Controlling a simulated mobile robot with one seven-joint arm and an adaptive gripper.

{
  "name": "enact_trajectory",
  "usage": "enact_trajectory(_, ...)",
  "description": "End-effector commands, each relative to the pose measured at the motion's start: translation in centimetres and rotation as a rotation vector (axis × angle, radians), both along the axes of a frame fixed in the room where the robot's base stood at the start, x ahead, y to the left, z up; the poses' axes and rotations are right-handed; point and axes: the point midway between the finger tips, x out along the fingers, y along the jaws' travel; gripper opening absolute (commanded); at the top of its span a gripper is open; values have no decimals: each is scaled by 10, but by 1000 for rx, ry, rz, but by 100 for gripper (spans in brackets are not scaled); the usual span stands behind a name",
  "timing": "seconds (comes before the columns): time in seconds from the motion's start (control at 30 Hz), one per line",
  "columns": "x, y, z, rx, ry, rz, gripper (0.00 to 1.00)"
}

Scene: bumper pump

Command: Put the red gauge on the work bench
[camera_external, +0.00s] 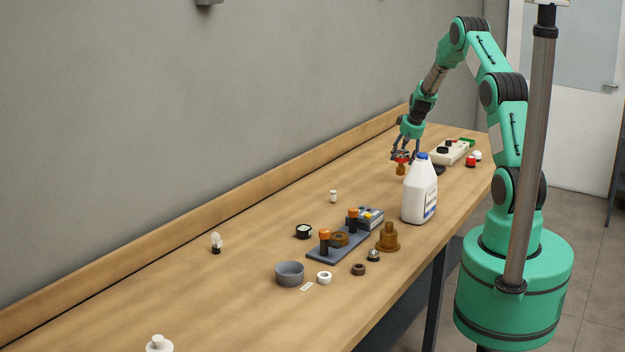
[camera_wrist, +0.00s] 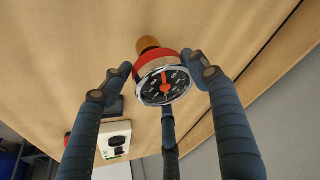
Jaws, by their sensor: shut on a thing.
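The red gauge (camera_wrist: 163,77) has a red rim, a black dial with a red needle, and a brass-coloured stem (camera_wrist: 148,44). My gripper (camera_wrist: 155,84) is shut on it, with its dark fingers around the gauge body in the wrist view. In the external view my gripper (camera_external: 404,153) is over the far part of the wooden work bench (camera_external: 250,235). The gauge (camera_external: 401,160) hangs there stem down, just left of the white bottle. I cannot tell whether the stem touches the bench top.
A white jug with a blue cap (camera_external: 419,195) stands close to my gripper. A pale box (camera_external: 449,153) and a red-and-white part (camera_external: 471,161) lie behind. Bench left of my gripper is clear.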

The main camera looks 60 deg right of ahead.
Motion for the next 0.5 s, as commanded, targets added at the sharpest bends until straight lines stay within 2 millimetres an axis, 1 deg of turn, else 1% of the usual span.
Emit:
enact_trajectory(0.37, 1, -1, -3, -2, -2, 0, 17)
enact_trajectory(0.5, 1, -1, -9, -1, -2, 0, 17)
